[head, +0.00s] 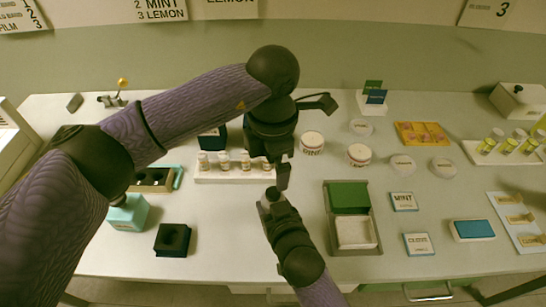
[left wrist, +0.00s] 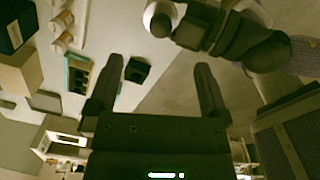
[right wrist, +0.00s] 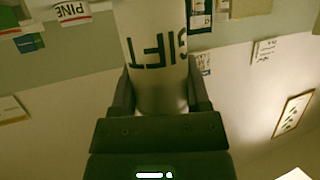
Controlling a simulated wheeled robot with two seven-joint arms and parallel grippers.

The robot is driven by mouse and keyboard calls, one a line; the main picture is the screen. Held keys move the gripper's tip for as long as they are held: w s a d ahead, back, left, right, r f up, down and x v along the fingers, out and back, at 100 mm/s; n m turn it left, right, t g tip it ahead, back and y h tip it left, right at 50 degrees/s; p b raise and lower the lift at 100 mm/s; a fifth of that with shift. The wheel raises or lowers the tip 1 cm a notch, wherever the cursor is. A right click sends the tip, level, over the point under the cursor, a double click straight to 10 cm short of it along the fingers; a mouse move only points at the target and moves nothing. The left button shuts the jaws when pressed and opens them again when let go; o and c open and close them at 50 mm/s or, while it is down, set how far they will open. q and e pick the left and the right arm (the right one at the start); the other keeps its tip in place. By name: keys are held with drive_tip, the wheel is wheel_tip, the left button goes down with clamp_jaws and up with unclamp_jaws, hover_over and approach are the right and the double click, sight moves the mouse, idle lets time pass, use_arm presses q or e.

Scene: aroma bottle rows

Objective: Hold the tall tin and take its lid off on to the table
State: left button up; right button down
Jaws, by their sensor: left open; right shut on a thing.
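The tall tin (right wrist: 160,45) is pale and cylindrical with dark lettering. My right gripper (right wrist: 160,95) is shut around it in the right wrist view, where its top is cut off. In the head view the tin (head: 263,212) is mostly hidden by my right gripper (head: 272,200). A pale round end, apparently the tin's (left wrist: 160,18), shows at the top of the left wrist view beside my right gripper. The lid cannot be made out separately. My left gripper (head: 283,178) is just above the right one; its fingers (left wrist: 157,85) are apart with nothing between them.
A white rack of small bottles (head: 230,176) stands behind and left of the grippers. A black block (head: 173,240) is at front left. A tray with a green lid (head: 350,250) and cards (head: 404,201) lie to the right. Bare table shows at front left of centre.

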sight(273, 192)
use_arm(q)
drive_tip(key=m, duration=0.4)
drive_tip(key=shift+r+m, duration=0.3)
drive_tip(key=shift+m, duration=0.1)
drive_tip(key=m, duration=0.3)
drive_tip(key=shift+r+m, duration=0.2)
drive_tip(key=shift+m, duration=0.1)
wheel_tip(273, 192, down, 11)
drive_tip(key=m, duration=0.8)
clamp_jaws()
